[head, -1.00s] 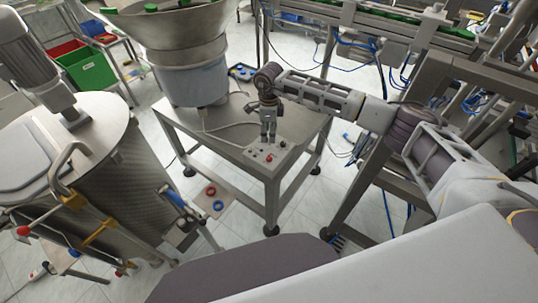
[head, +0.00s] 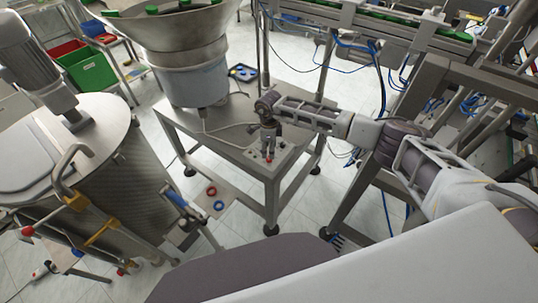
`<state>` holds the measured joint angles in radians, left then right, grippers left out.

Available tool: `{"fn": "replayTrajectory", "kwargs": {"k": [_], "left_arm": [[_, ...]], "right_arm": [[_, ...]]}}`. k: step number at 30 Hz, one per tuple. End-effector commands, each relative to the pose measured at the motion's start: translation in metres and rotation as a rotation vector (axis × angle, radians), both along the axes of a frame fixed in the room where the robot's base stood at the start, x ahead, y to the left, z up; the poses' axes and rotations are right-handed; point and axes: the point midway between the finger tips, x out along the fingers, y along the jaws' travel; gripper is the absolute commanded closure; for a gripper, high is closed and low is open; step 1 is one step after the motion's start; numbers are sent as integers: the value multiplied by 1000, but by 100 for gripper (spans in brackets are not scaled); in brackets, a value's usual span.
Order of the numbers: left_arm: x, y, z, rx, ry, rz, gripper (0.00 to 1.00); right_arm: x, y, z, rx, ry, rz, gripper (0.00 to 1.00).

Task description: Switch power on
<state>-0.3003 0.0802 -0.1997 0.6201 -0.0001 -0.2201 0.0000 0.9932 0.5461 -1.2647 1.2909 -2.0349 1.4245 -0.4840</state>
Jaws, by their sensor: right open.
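A small grey control box (head: 252,157) with a red button and other small controls sits on the near corner of the steel table (head: 222,150). My right gripper (head: 268,157) points down over the box, its fingertips close to the red button. It is open, with nothing visible between its fingers. It hides part of the box, and I cannot tell whether the fingertips touch it. The power switch cannot be singled out at this size. My left gripper is not in view.
A steel bowl feeder (head: 190,55) stands on the table behind the box, with a cable across the top. A large steel tank (head: 110,185) stands at the left. A conveyor with green caps (head: 440,32) and a metal frame are at the right.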

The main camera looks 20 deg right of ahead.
Motion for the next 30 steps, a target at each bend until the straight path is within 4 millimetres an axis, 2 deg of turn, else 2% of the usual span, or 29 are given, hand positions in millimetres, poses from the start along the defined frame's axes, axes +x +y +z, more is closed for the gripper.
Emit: {"fn": "replayTrajectory", "kwargs": {"k": [6, 12, 25, 26, 30], "left_arm": [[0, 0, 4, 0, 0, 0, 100], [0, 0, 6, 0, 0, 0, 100], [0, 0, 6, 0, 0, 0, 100], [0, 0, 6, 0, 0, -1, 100], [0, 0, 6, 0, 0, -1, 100]], "right_arm": [[-1, 0, -28, 0, 2, -1, 52], [0, 0, -44, 0, 0, -1, 52], [0, 0, -51, -1, 0, -1, 52], [0, 0, -51, -1, 0, -1, 53], [0, 0, -51, 0, 0, -1, 71]]}}
